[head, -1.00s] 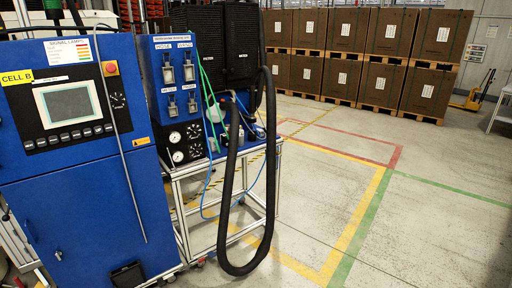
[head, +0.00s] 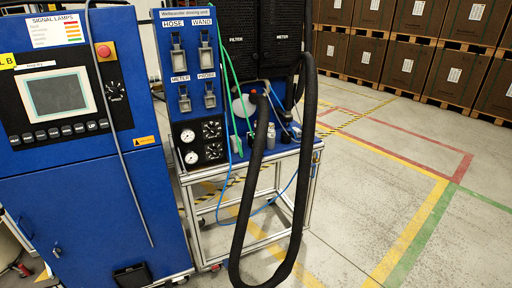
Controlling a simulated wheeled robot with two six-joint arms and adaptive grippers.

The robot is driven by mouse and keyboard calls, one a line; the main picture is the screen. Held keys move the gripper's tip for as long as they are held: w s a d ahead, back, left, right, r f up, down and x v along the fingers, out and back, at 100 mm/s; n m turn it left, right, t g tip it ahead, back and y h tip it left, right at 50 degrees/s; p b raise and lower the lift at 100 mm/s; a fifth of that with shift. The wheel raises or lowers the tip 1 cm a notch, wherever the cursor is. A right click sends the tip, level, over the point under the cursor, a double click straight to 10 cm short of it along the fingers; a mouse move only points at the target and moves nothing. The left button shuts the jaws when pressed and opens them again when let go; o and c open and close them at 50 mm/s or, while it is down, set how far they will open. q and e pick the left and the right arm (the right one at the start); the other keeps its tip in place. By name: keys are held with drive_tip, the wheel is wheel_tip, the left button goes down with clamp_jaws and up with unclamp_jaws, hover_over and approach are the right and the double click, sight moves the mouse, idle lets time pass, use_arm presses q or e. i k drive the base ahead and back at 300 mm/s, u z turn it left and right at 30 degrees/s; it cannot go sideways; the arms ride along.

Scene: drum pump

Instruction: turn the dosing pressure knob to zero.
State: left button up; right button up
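The blue dosing unit (head: 165,62) stands on a metal-framed cart in the middle left of the head view. Its lower front has two black dial knobs with white scale marks, an upper dial (head: 212,129) and a lower dial (head: 213,151). Two white round gauges, an upper gauge (head: 188,136) and a lower gauge (head: 191,157), sit left of them. I cannot read which dial is the dosing pressure knob, nor its setting. Neither of my grippers shows.
A blue cabinet (head: 95,205) with a screen (head: 56,95), red button (head: 104,51) and another dial (head: 114,90) stands left. A thick black hose (head: 256,190) loops from the cart to the floor. Boxes on pallets (head: 405,65) line the back. Floor at right is clear.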

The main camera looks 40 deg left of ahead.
sight(215, 153)
drive_tip(key=u, duration=0.1)
drive_tip(key=i, duration=1.25)
drive_tip(key=u, duration=0.75)
drive_tip(key=i, duration=0.8)
drive_tip(key=u, duration=0.5)
